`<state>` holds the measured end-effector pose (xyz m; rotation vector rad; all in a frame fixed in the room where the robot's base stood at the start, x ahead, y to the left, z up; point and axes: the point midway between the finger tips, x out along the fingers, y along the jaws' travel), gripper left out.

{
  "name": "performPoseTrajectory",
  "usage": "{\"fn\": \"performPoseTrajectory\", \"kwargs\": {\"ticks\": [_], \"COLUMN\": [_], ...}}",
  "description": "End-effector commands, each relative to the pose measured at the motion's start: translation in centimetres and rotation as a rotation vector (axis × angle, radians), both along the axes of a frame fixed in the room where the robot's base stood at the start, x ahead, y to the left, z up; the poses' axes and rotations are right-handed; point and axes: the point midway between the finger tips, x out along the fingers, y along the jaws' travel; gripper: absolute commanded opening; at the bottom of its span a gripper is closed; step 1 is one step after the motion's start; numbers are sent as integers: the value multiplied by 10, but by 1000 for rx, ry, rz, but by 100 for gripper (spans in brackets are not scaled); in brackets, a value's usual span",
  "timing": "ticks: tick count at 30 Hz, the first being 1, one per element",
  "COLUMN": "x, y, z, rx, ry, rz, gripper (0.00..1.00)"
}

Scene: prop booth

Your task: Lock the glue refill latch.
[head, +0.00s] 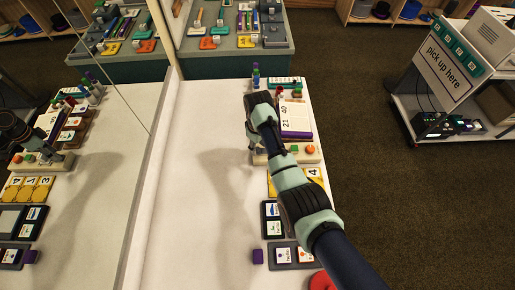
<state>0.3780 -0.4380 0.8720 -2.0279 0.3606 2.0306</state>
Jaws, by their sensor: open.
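My gripper (251,141) points down at the left end of a cream board (310,158), beside the white tabletop's open area. The board carries a green square piece (294,149) and an orange-red round piece (309,150). My arm covers part of the board, and the fingertips are small and dark here. The gripper appears open; I cannot tell whether it touches anything. No part can be made out for certain as the glue refill latch.
A purple-edged panel marked 21 and 40 (296,119) stands behind the board. Yellow number cards (314,173), dark card trays (272,219) and a purple cube (257,256) lie nearer. A mirror (90,170) borders the left. White tabletop (205,200) is clear.

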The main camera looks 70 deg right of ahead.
Motion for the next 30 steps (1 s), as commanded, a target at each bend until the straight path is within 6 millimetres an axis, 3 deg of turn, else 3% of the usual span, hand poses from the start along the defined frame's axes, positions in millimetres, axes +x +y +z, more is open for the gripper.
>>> {"fn": "performPoseTrajectory", "kwargs": {"ticks": [3,11,19,30], "x": [0,0,0,-2], "y": [0,0,0,-1], "z": [-11,-11,-11,-9], "rx": [0,-1,-1,0], "ry": [0,-1,-1,-1], "rz": [0,0,0,-1], "gripper": [43,43,0,0]}}
